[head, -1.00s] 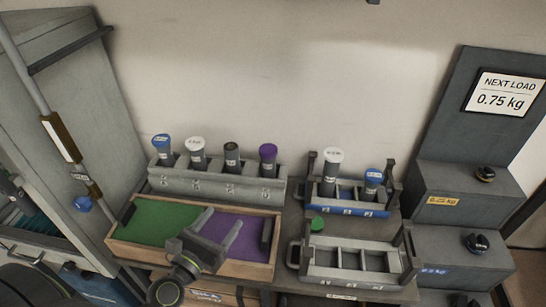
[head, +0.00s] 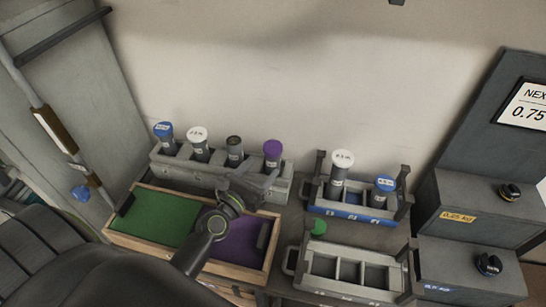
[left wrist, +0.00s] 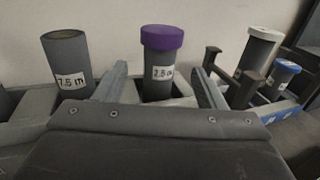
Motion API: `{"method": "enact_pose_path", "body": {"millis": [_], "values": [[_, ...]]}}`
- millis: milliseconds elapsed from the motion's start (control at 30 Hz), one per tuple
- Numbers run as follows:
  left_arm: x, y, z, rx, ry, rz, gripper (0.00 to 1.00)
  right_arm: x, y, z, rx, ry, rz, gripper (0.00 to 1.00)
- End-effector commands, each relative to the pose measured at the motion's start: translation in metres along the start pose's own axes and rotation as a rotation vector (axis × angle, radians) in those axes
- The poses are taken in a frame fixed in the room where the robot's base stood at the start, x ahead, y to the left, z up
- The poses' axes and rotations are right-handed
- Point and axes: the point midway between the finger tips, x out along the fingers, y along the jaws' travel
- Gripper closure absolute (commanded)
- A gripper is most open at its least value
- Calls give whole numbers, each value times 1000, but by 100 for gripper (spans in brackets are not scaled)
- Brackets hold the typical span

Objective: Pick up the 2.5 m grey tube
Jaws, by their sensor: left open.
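Several grey tubes stand upright in a grey rack (head: 222,178): one blue-capped (head: 166,138), one white-capped (head: 199,146), one with a plain grey top (head: 235,152) and one purple-capped (head: 272,156). In the left wrist view the plain-topped tube (left wrist: 70,65) has a label that looks like 7.5 m or 1.5 m. The purple-capped tube's label (left wrist: 160,72) looks like 2.5 m. My left gripper (head: 242,186) is open in front of the rack. Its fingers (left wrist: 160,80) appear on either side of the purple-capped tube, not visibly touching it. My right gripper is out of view.
A blue-fronted rack (head: 350,210) to the right holds a tall white-capped tube (head: 340,173) and a short blue-capped one (head: 383,190). An empty grey rack (head: 345,292) stands in front of it. A wooden tray (head: 187,257) with green and purple areas lies below my gripper.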

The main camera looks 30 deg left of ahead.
Motion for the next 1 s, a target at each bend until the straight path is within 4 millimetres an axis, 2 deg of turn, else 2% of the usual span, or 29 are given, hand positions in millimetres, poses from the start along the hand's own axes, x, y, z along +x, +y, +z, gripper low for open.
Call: {"method": "enact_pose_path", "body": {"millis": [100, 300, 433, 700, 1000], "values": [[21, 0, 1, -2, -1, 0, 36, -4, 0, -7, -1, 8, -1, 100], [36, 0, 0, -1, 0, 0, 36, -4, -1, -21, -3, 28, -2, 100], [45, 0, 2, 0, -1, 0, 36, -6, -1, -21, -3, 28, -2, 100], [82, 0, 2, 0, 0, -1, 36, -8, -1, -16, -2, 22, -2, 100], [88, 0, 2, -1, 1, 0, 36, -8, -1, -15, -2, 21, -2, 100]]}}
